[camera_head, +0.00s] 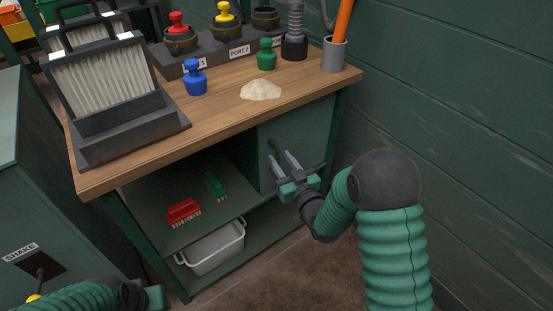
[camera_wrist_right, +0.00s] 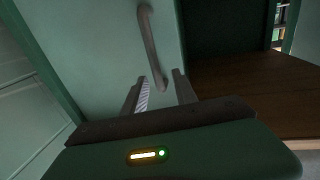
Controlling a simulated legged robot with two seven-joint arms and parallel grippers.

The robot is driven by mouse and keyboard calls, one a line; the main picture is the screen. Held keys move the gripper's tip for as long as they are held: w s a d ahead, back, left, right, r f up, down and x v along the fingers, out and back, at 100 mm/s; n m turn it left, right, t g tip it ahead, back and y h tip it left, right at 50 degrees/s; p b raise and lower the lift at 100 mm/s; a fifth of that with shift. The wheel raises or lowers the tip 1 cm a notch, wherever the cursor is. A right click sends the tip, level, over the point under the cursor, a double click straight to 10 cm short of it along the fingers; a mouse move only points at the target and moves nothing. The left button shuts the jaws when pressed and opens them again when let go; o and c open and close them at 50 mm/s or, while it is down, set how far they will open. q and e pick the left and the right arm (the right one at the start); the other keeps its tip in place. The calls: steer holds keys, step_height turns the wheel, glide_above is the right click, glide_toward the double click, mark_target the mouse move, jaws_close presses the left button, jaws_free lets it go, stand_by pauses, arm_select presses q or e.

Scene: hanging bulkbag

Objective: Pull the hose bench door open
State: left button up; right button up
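The hose bench door (camera_head: 299,131) is a green panel under the right end of the wooden benchtop, and it looks shut. Its dark bar handle (camera_wrist_right: 148,42) runs along the door face in the right wrist view, and a bit of the handle shows in the head view (camera_head: 273,145). My right gripper (camera_head: 279,157) is in front of the door with its fingers apart. In the right wrist view (camera_wrist_right: 158,78) the handle's lower end appears between the fingers, with no grip on it visible. My left gripper (camera_head: 154,297) shows only partly at the bottom left; its fingers are hidden.
Red (camera_head: 184,212) and green (camera_head: 215,184) brushes lie on the open shelf, with a white bin (camera_head: 213,248) below. A green wall (camera_head: 440,100) closes off the right.

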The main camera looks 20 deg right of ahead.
mark_target(279, 155)
steer(key=w, duration=0.2)
steer(key=shift+w+d+f+b, duration=0.15)
steer(key=shift+w+b, duration=0.15)
steer(key=shift+w, duration=0.25)
steer(key=shift+a, duration=0.3)
steer(key=shift+d, duration=0.1)
jaws_close()
stand_by(0.6)
